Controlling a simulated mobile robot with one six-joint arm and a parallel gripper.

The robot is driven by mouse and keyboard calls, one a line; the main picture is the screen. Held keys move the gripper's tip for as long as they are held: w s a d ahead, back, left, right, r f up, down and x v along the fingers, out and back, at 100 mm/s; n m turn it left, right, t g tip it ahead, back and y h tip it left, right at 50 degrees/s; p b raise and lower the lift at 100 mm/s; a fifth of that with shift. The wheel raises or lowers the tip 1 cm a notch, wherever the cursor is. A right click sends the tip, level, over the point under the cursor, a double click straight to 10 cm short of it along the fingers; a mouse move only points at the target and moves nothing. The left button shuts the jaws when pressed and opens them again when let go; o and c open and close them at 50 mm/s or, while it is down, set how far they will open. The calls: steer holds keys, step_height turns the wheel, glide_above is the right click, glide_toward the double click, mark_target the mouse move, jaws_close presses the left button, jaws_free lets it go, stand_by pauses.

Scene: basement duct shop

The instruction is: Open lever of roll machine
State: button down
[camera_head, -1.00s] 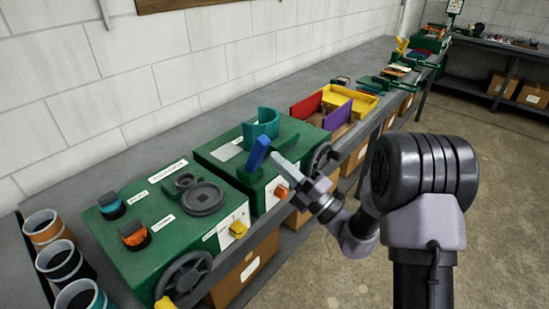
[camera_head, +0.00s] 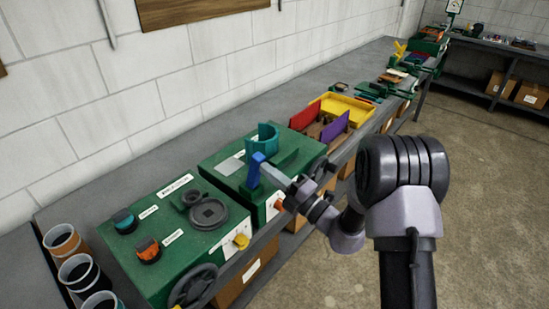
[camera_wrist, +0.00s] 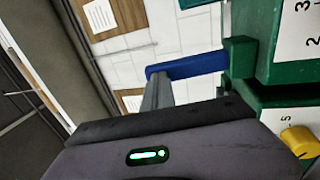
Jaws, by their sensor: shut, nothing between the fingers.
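A blue lever (camera_head: 254,171) stands up at the front of a green machine (camera_head: 285,178) that bears a curved teal piece (camera_head: 268,136). In the wrist view the blue lever (camera_wrist: 198,66) runs sideways from a green mount (camera_wrist: 239,57). My gripper (camera_head: 264,166) is shut and empty, with its tip at the upper part of the lever. In the wrist view the shut fingers of my gripper (camera_wrist: 157,88) reach the lever's free end. They look in contact or very close; I cannot tell which.
A second green machine (camera_head: 160,250) with knobs, a yellow switch (camera_head: 241,241) and a black handwheel (camera_head: 193,287) stands nearer on the bench. Open cans (camera_head: 64,243) are at the left. A yellow tray (camera_head: 350,106) lies farther along. The floor (camera_head: 480,200) at right is clear.

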steer(key=w+a+r+g+h+p, duration=0.1)
steer(key=p, duration=0.5)
steer(key=w+a+r+g+h+p, duration=0.1)
steer(key=r+p, duration=0.1)
steer(key=p, duration=0.4)
steer(key=shift+a+r+h, duration=0.3)
steer(key=shift+a, duration=0.1)
steer(key=w+a+h+p, duration=0.1)
steer(key=p, duration=0.1)
steer(key=a+g+p, duration=0.1)
steer(key=shift+w+a+f+h+p, duration=0.1)
steer(key=shift+w+f+h+p, duration=0.2)
steer(key=shift+w+h+p, duration=0.1)
steer(key=x, duration=0.2)
steer(key=shift+w+a, duration=0.25)
steer(key=shift+a, duration=0.05)
steer(key=shift+r, duration=0.1)
steer(key=p, duration=0.1)
glide_toward(257, 155)
step_height(257, 155, up, 3)
steer(key=w+a, duration=0.1)
steer(key=shift+w+a, duration=0.1)
